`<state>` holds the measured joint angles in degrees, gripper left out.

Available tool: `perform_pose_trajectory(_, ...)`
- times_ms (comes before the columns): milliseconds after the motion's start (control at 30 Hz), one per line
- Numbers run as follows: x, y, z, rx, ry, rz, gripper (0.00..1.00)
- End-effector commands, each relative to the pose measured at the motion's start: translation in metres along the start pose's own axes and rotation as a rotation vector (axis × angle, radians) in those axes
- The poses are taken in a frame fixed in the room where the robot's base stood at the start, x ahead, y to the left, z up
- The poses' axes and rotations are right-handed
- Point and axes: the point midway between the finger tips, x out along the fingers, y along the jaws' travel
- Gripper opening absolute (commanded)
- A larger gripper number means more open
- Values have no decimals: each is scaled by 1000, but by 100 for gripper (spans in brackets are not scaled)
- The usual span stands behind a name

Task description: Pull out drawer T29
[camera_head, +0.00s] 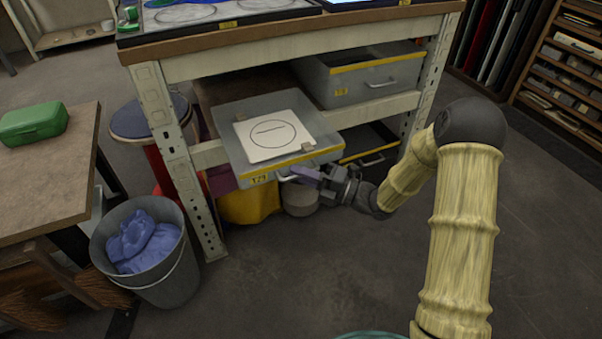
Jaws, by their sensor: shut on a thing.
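Drawer T29 (233,157) is a grey tray-like drawer with a yellow strip along its front edge and a yellow T29 label (259,180). It stands out from the frame under the workbench. A white square sheet or plate (268,147) with a drawn circle lies inside it. My gripper (312,178) is at the drawer's front, right of the label, and is shut on the drawer's handle (288,177). The fingers partly hide the handle.
Another grey drawer (376,77) sits at the upper right, with a dark open drawer (366,143) below it. A bench leg (185,180), a bin with blue cloth (170,272) and a side table (60,150) are on the left. Bare floor lies in front.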

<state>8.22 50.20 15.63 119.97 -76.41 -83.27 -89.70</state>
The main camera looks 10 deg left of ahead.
Motion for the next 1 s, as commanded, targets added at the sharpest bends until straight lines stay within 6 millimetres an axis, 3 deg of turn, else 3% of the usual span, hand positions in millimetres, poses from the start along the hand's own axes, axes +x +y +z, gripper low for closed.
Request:
perform_pose_trajectory(33,-2,-2,2,0,-5,-5,0)
perform_pose_trajectory(100,-2,-2,2,-1,-5,-5,20)
perform_pose_trajectory(367,0,-1,1,-1,-1,-2,20)
perform_pose_trajectory(533,-11,0,3,-1,-7,-4,20)
perform_pose_trajectory(667,-27,1,3,-1,-6,-3,20)
perform_pose_trajectory(1000,-93,1,2,2,-5,-2,20)
